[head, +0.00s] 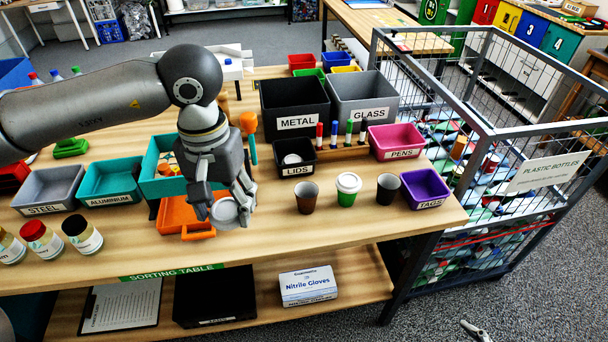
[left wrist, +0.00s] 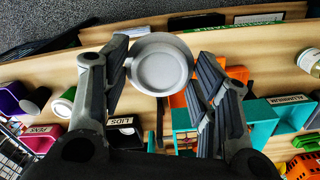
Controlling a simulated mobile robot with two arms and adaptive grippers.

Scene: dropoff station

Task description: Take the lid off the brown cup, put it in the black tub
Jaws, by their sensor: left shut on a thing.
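The brown cup (head: 307,199) stands upright on the table with its top open. My left gripper (head: 225,207) is shut on a pale round lid (head: 223,214), above the table's front part, left of the brown cup. In the left wrist view the lid (left wrist: 160,66) sits between the two fingers of the left gripper (left wrist: 160,78). The black tub (head: 297,170) marked LIDS stands behind the brown cup and has a whitish round thing inside. A grey tip of my right gripper (head: 475,331) shows at the bottom edge; its fingers are mostly out of view.
A green cup with a white lid (head: 347,190) and a dark cup (head: 387,189) stand right of the brown cup. An orange tray (head: 176,218) lies beneath and beside my left gripper. A purple TAGS bin (head: 427,189) stands near the right edge.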

